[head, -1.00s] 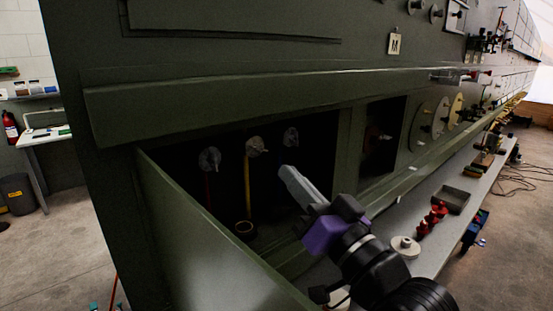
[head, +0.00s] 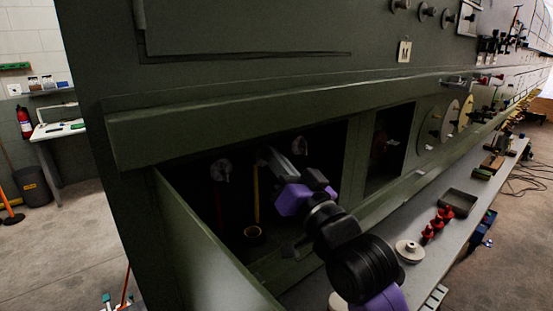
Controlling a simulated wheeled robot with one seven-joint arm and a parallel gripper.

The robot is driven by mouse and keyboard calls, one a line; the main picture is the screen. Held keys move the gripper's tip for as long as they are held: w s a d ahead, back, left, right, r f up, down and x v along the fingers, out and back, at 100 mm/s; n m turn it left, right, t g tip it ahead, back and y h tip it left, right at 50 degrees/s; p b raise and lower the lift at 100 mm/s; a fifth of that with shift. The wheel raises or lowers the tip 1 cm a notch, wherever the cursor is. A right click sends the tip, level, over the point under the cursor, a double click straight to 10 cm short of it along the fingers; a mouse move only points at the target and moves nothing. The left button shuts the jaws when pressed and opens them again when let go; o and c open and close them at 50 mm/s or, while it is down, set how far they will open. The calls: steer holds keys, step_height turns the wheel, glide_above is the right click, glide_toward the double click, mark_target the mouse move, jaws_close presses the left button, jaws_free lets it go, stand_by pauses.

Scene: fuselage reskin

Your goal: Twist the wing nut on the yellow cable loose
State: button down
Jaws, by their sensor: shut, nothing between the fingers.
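The yellow cable (head: 256,198) hangs upright in the dark open bay of the green panel, above a small yellowish ring (head: 253,233). Its wing nut, at the cable's top, is mostly hidden behind my gripper (head: 267,156). My gripper reaches into the bay with its grey fingers pointing up and left, and the fingertips overlap the place of that wing nut. The fingers look shut, with nothing seen between them. I cannot tell whether they touch the nut.
A grey wing nut (head: 220,170) tops a red cable to the left. Another grey nut (head: 300,146) sits close on the right. A shelf on the right holds a tray (head: 459,202), red parts (head: 437,224) and a pale disc (head: 408,251).

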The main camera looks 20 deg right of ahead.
steer(key=n+b, duration=0.1)
steer(key=b, duration=0.1)
steer(key=f+n+y+b, duration=0.1)
steer(key=b, duration=0.1)
steer(key=n+y+b, duration=0.1)
steer(key=n+b, duration=0.1)
steer(key=b, duration=0.1)
steer(key=shift+a+f, duration=0.25)
steer(key=shift+f, duration=0.15)
